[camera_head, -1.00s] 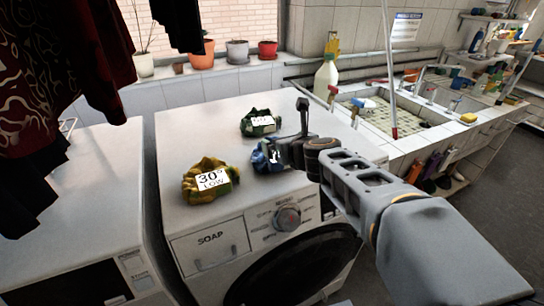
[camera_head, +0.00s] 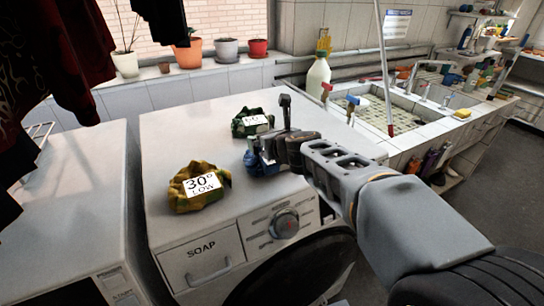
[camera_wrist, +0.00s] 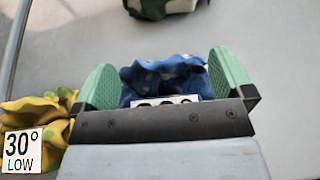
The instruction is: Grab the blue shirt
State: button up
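The blue shirt (camera_head: 258,164) is a small crumpled bundle on top of the white washing machine, partly hidden behind my gripper (camera_head: 270,139) in the head view. In the wrist view, the blue shirt (camera_wrist: 165,75) lies between the two green finger pads of my gripper (camera_wrist: 166,80). The pads are wide apart, one on each side of the cloth, with narrow gaps showing. The lower part of the shirt is hidden by the gripper body.
A yellow cloth (camera_head: 182,203) labelled "30° LOW" lies left of the blue shirt, and a green cloth (camera_head: 240,130) with a white label lies behind it. The washing machine top (camera_head: 165,140) is otherwise clear. A tiled sink (camera_head: 422,112) stands at the right.

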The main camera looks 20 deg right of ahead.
jog(key=shift+a, duration=0.15)
jog(key=shift+c, duration=1.4)
jog(key=c, duration=1.1)
jog(key=shift+r, duration=0.1)
